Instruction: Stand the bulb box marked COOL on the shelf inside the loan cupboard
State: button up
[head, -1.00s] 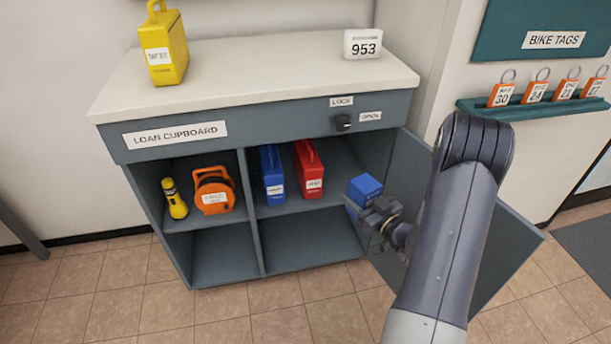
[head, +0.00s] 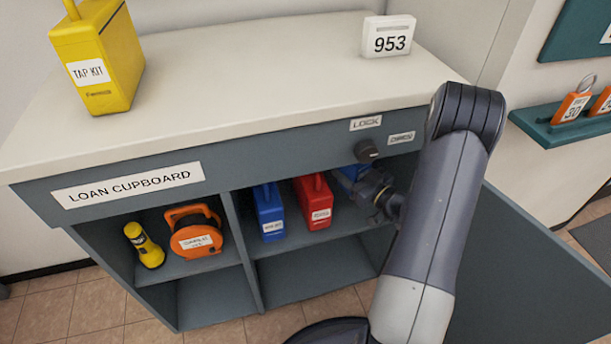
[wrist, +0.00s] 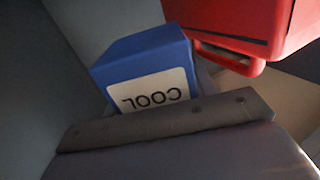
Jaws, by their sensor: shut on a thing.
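The blue bulb box marked COOL (wrist: 145,75) is held in my gripper (head: 368,187); its label reads upside down in the wrist view. In the head view the box (head: 349,174) is inside the right part of the loan cupboard (head: 130,190), above the upper shelf (head: 310,238) and right of a red case (head: 312,204). My gripper hides part of it. In the wrist view the red case (wrist: 245,30) is close beside the box. I cannot tell whether the box touches the shelf.
A blue case (head: 268,212) stands left of the red one. A yellow torch (head: 146,246) and an orange reel (head: 195,235) occupy the left compartment. The open door (head: 530,275) is right of my arm. A yellow tap kit (head: 100,60) and a 953 sign (head: 388,37) stand on top.

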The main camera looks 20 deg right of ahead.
notch_tip(320, 180, down, 10)
jog(key=b, duration=0.3)
jog(key=shift+w, duration=0.15)
jog(key=shift+f+b, duration=0.1)
jog(key=shift+b, duration=0.2)
jog(key=o, duration=1)
